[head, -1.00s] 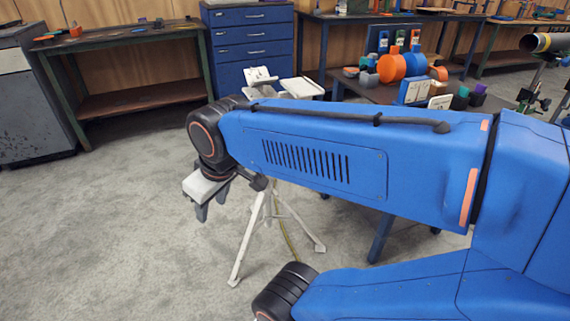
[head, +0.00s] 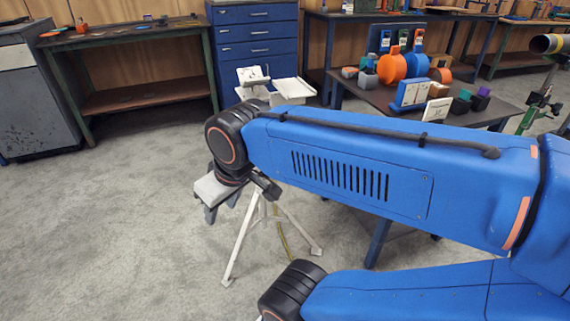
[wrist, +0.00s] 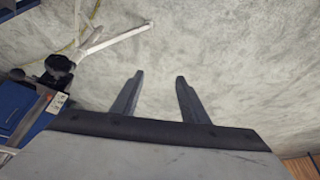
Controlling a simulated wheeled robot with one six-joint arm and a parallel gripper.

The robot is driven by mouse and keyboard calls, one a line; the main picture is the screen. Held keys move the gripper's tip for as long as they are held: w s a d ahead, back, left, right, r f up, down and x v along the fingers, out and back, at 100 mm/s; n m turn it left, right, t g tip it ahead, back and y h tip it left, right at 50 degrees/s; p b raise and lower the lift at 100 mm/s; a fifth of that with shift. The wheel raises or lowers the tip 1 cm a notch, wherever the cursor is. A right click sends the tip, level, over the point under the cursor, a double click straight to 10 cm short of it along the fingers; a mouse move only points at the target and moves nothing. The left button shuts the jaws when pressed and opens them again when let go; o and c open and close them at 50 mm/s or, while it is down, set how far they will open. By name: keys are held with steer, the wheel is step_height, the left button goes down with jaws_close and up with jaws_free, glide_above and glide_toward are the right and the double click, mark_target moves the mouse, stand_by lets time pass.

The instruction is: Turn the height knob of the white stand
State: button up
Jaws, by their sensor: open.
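The white stand (head: 233,252) is a tripod with splayed legs and a white top part (head: 253,77); my arm hides its middle. In the wrist view its white legs (wrist: 117,38) show at upper left. A black lobed knob (wrist: 59,67) shows left of my fingers, close to the stand's legs; I cannot see it clearly in the head view. My gripper (head: 221,210) is open and empty, pointing down left of the tripod. In the wrist view the gripper (wrist: 160,76) has bare floor between its fingers, apart from the knob.
A work table (head: 375,100) with blue and orange parts stands behind my arm. Blue drawers (head: 256,50) and a bench (head: 130,85) line the back. A pipe on a green stand (head: 538,105) is at right. The floor at left is clear.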

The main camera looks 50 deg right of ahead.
steer(key=w+d+f+n+g+h, duration=0.6)
steer(key=w+d+f+g+h, duration=0.15)
steer(key=w+d, duration=0.2)
steer(key=w+d+f+n+g+h, duration=0.65)
steer(key=w+d+h, duration=0.2)
steer(key=w, duration=0.25)
steer(key=x, duration=1.7)
steer(key=shift+s+d+f+m+y, duration=0.25)
steer(key=shift+f+m+y, duration=0.1)
steer(key=shift+f, duration=0.1)
steer(key=shift+c, duration=0.6)
jaws_close()
